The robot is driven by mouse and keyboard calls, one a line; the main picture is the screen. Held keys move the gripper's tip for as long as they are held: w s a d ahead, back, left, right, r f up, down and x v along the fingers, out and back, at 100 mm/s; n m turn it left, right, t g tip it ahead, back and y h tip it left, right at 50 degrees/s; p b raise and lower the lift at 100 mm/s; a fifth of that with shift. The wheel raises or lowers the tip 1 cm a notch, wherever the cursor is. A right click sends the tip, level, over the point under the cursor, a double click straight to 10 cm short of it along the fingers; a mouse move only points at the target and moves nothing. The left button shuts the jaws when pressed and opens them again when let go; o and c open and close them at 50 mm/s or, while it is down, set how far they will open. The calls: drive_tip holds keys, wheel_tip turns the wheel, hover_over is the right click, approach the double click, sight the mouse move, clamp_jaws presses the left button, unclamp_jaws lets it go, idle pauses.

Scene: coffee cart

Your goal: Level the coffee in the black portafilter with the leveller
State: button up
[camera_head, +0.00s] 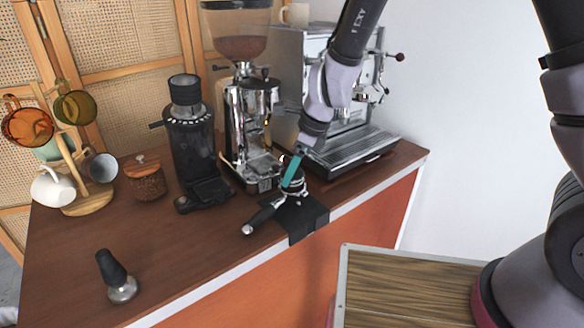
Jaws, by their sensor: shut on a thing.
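The black portafilter (264,213) lies on a black mat (305,220) at the counter's front edge, its handle pointing to the lower left. My gripper (293,180), with teal fingers, reaches down from above over the portafilter's head. It is shut on a small dark and silver round piece, which looks like the leveller (298,188). This piece is at the portafilter's basket; I cannot tell whether it touches the rim. The coffee inside is hidden.
Behind are a black grinder (190,145), a chrome grinder (250,115), an espresso machine (345,150), a jar (146,180) and a mug tree (87,203). The counter's front middle (180,255) is clear.

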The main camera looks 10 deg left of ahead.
drive_tip(key=shift+f, duration=0.95)
idle(2.6)
drive_tip(key=shift+d+n, duration=0.1)
drive_tip(key=shift+n, duration=0.2)
